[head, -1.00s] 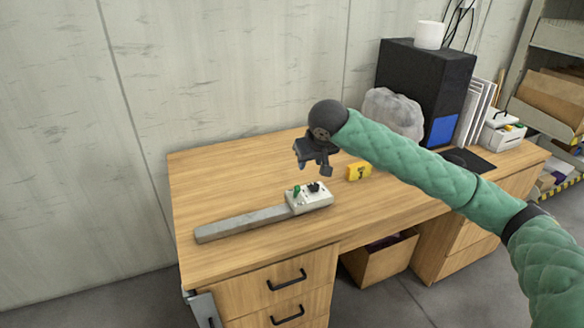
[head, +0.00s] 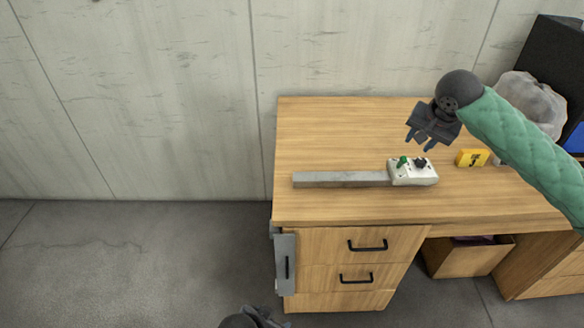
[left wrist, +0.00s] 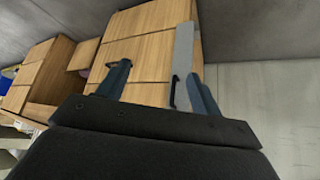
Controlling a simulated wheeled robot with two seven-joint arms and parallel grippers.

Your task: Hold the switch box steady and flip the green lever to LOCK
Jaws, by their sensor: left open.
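The switch box (head: 413,176) is a small white box on the desk in the head view, at the right end of a long grey bar. A green lever (head: 403,162) and a black knob (head: 421,163) stand on its top. The lever's labels are too small to read. My right gripper (head: 418,143) is open and empty above and just behind the box, not touching it. My left gripper (head: 262,315) shows at the bottom edge, low in front of the desk and far from the box. Its two fingers stand apart and empty in the left wrist view (left wrist: 159,70).
The grey bar (head: 340,179) lies on the wooden desk (head: 330,130). A yellow marker (head: 472,158) stands right of the box. A plastic bag (head: 535,95) and a black cabinet (head: 560,55) are at the back right.

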